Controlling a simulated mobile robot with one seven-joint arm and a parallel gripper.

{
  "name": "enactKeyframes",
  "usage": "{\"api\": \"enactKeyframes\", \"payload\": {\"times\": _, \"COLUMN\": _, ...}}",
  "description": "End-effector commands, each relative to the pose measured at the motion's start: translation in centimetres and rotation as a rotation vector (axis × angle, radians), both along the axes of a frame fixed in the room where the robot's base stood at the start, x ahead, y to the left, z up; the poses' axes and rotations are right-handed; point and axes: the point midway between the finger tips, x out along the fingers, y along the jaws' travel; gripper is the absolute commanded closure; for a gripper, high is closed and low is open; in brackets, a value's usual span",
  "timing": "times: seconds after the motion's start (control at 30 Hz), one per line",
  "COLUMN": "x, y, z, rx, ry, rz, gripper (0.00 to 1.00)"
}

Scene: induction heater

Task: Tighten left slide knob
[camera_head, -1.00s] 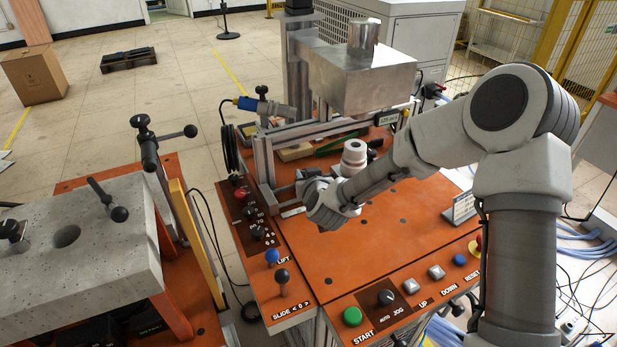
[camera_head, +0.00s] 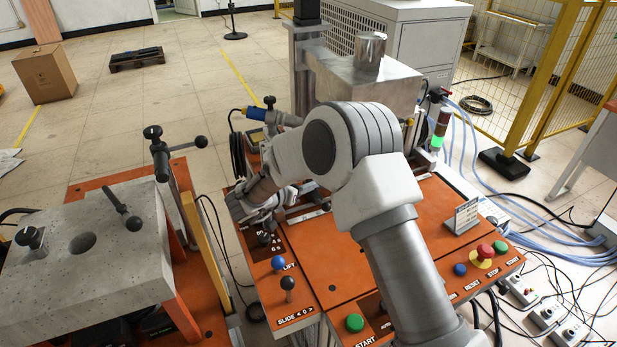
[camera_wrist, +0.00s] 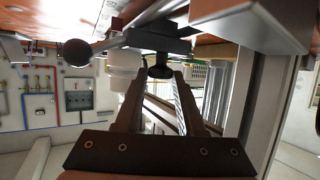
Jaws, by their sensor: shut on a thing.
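In the wrist view my gripper (camera_wrist: 160,80) has its two dark fingers on either side of a small black knob (camera_wrist: 160,69) under a dark bracket (camera_wrist: 155,40). The fingers are shut on this knob. In the head view my gripper (camera_head: 263,214) is low over the left side of the orange machine top, near the slide hardware. The knob is hidden there by my arm and hand. I cannot tell from these views how tight the knob is.
A lever with a dark ball end (camera_wrist: 76,52) sticks out left of the knob in the wrist view. In the head view the blue lift lever (camera_head: 278,263) and black slide lever (camera_head: 288,283) stand in front of my gripper. The concrete block (camera_head: 100,225) is at left.

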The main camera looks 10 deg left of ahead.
Motion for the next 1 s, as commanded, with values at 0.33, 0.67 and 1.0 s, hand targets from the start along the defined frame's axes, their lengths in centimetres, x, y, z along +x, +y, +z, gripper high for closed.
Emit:
{"api": "enactKeyframes", "payload": {"times": 0.33, "x": 0.13, "y": 0.24, "z": 0.02, "rx": 0.001, "ry": -0.001, "rz": -0.107, "gripper": 1.00}}
{"api": "enactKeyframes", "payload": {"times": 0.67, "x": 0.14, "y": 0.19, "z": -0.08, "rx": 0.001, "ry": 0.001, "rz": -0.119, "gripper": 1.00}}
{"api": "enactKeyframes", "payload": {"times": 1.0, "x": 0.13, "y": 0.17, "z": -0.09, "rx": 0.001, "ry": 0.001, "rz": -0.119, "gripper": 0.32}}
